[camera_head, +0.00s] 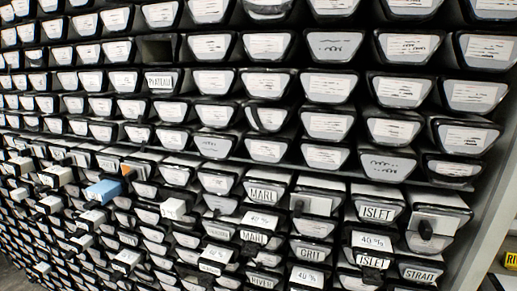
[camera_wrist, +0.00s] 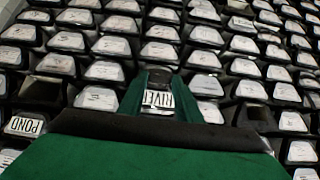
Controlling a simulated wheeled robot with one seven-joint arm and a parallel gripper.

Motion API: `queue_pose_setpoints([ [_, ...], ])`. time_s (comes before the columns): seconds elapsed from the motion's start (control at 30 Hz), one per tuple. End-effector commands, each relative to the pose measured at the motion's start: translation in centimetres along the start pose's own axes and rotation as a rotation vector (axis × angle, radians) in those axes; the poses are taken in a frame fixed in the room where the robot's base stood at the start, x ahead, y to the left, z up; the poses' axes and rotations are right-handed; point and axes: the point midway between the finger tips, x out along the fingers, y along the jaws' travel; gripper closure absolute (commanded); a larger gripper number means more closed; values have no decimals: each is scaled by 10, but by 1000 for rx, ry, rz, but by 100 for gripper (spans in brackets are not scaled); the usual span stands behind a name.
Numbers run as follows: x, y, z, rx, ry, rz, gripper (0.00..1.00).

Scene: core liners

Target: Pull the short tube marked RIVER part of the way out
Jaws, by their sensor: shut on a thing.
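In the wrist view a tube end with a white label, partly hidden and reading like RIVER (camera_wrist: 158,99), sits between the green and black fingers of my gripper (camera_wrist: 160,84). The fingers are shut on this tube end. The fingers and the wide green body of my gripper hide its sides and lower part. In the head view a tube end marked RIVER (camera_head: 262,282) shows at the bottom edge, in the racked rows. My gripper does not show in the head view. I cannot tell whether both views show the same tube, or how far out the held one is.
Tightly packed tube ends fill the rack around my gripper. A POND tube (camera_wrist: 25,126) is at left in the wrist view. In the head view, ISLET (camera_head: 376,196), GRIT (camera_head: 311,254) and STRAIT (camera_head: 419,274) labels show, and several tubes at left stick out.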

Motion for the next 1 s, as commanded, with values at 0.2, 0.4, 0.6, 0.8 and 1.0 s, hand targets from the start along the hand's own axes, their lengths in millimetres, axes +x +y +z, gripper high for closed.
queue_pose_setpoints([
  [0.2,-3,3,-3,6,15,4,100],
  [0.4,-12,2,7,6,15,4,100],
  [0.6,-22,1,17,4,13,1,100],
  [0.8,-31,1,27,4,12,2,100],
  [1.0,-41,1,36,4,11,1,100],
])
